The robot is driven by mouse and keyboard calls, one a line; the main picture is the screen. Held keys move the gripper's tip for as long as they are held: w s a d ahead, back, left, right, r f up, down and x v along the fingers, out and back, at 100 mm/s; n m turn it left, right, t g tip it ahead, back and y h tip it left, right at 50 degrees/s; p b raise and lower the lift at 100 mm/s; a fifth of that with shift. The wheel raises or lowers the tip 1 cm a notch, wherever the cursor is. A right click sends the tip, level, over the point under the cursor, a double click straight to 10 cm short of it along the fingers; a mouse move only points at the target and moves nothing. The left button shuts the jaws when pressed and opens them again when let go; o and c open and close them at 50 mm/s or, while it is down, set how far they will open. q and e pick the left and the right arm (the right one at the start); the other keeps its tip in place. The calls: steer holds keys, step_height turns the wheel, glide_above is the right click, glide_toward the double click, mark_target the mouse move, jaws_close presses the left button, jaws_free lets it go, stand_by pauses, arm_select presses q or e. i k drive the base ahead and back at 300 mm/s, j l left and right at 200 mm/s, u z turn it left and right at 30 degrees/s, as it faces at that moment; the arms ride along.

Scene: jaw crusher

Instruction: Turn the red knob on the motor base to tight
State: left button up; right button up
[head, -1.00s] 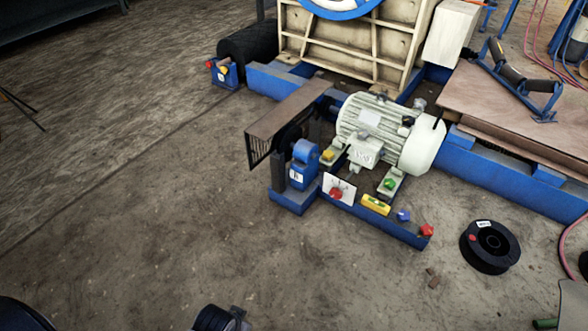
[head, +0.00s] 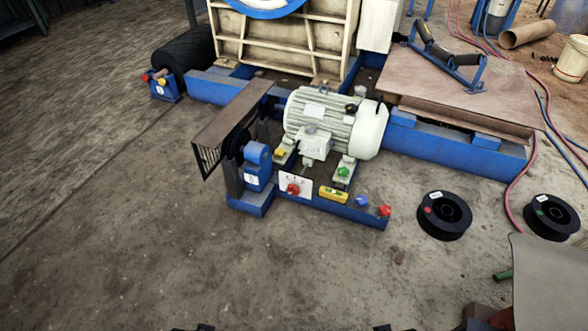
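The cream motor (head: 335,122) sits on a blue motor base (head: 340,208) in the middle of the head view. A red knob (head: 292,189) is on a small white plate (head: 303,184) at the base's front. Its exact setting and the plate's marks are too small to read. Another red knob-like piece (head: 385,210) is at the base's right end. Yellow (head: 280,152), green (head: 344,172) and blue (head: 362,200) pieces are near the motor feet and rail. Only dark tips, probably my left gripper (head: 192,328) and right gripper (head: 384,328), show at the bottom edge, apart from the base.
A yellow level-like block (head: 334,194) lies on the base's front rail. A brown belt guard (head: 232,117) stands left of the motor. Two black rings (head: 444,215) (head: 551,217) lie on the floor at right. Floor in front of the base is mostly clear.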

mark_target(385, 209)
steer(key=i+z, duration=0.45)
steer(key=i, duration=0.4)
